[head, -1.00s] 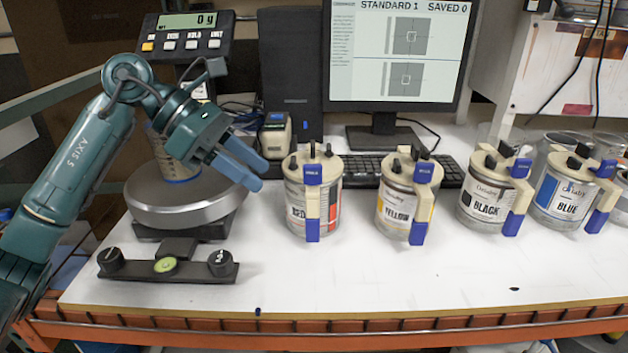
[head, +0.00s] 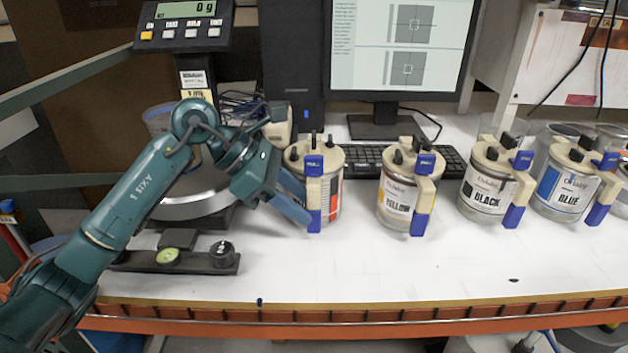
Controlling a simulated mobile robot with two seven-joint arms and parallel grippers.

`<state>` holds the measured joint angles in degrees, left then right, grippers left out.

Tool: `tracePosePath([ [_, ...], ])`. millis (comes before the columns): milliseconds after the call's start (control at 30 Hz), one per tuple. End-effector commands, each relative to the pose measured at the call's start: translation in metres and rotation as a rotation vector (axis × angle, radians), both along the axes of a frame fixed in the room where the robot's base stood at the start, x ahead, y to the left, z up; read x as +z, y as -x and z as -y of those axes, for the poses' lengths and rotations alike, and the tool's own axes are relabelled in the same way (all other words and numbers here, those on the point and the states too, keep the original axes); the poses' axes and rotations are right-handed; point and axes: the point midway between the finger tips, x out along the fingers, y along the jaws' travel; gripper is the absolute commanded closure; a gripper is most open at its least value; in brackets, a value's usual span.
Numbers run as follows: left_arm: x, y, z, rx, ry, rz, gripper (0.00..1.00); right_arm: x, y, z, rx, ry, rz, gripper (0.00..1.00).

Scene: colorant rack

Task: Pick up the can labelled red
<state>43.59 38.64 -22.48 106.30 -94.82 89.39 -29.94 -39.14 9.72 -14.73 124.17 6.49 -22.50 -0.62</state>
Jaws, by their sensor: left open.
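The red can (head: 330,199) stands upright on the white bench, with a cream lid, dark knobs and a cream handle with blue ends (head: 314,190) facing me. Its label shows an orange-red patch; the word on it is now hidden behind my gripper and the handle. My left gripper (head: 298,199) is open, its blue fingers at the can's left front side, close to the handle. I cannot tell whether the fingers touch the can or handle. My right gripper is not in view.
The yellow can (head: 397,195), black can (head: 484,190) and blue can (head: 562,190) stand in a row to the right. A scale (head: 190,205) sits behind my left arm. A keyboard (head: 362,162) and monitor (head: 400,50) are behind.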

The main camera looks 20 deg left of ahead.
Motion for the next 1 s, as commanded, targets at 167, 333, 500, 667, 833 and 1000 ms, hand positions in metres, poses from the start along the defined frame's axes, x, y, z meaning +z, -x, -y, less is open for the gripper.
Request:
tracePosePath([
  [167,-0.0097,-0.0029,0.0098,0.001,0.001,0.001,0.58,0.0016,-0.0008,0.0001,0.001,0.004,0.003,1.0],
  [333,-0.0102,-0.0031,0.0097,0.001,-0.001,0.002,0.58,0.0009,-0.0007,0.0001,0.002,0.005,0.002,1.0],
  [500,-0.01,-0.0031,0.0096,0.001,-0.001,0.002,0.69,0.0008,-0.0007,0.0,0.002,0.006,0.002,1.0],
  [667,-0.0098,-0.0031,0.0095,0.001,-0.001,0.002,0.82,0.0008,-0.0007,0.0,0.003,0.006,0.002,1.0],
  [833,-0.0098,-0.003,0.0094,0.001,-0.001,0.002,0.96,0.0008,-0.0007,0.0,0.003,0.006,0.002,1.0],
  [1000,-0.0097,-0.003,0.0094,0.001,-0.001,0.002,1.0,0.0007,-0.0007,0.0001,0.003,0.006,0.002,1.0],
])
